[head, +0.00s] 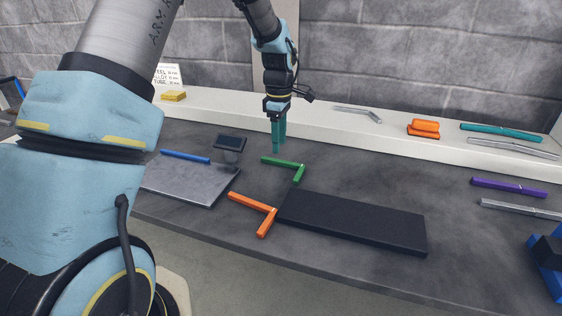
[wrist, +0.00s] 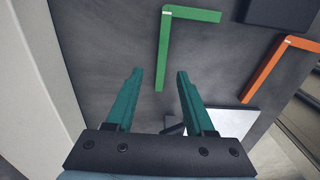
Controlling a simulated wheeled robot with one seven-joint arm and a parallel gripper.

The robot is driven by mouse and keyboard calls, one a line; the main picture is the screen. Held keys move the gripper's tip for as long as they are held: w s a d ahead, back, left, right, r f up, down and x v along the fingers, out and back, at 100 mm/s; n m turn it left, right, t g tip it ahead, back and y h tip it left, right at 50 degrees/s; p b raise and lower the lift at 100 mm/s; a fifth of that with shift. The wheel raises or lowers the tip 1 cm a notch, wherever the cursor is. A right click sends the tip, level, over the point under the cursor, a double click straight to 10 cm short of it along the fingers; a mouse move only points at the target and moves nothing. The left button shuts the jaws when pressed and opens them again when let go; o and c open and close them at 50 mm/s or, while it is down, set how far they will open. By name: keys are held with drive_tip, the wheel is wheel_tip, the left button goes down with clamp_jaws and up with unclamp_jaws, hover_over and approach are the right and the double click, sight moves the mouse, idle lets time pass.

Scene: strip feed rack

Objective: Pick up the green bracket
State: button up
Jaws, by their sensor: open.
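The green bracket (head: 288,164) is L-shaped and lies flat on the dark grey bench. In the wrist view, the green bracket (wrist: 162,50) shows its long leg pointing toward the space between the fingertips and its other leg running right along the top. My gripper (head: 279,148) has teal fingers pointing down, above the bench just behind and left of the bracket. In the wrist view, my gripper (wrist: 160,74) is open, with nothing between its fingers. No contact with the bracket shows.
An orange bracket (head: 256,210) lies nearer the front, beside a black slab (head: 355,224). A grey metal plate (head: 190,182) with a blue bar (head: 185,156) and a small dark device (head: 230,142) are to the left. A white ledge (head: 350,122) runs along the back.

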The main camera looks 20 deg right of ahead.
sight(282, 161)
drive_tip(key=f, duration=0.1)
drive_tip(key=f+p, duration=0.2)
drive_tip(key=f, duration=0.1)
drive_tip(key=shift+s+d, duration=0.2)
drive_tip(key=shift+s, duration=0.15)
drive_tip(key=shift+f, duration=0.7)
drive_tip(key=shift+c, duration=0.4)
clamp_jaws()
drive_tip(key=shift+r, duration=0.1)
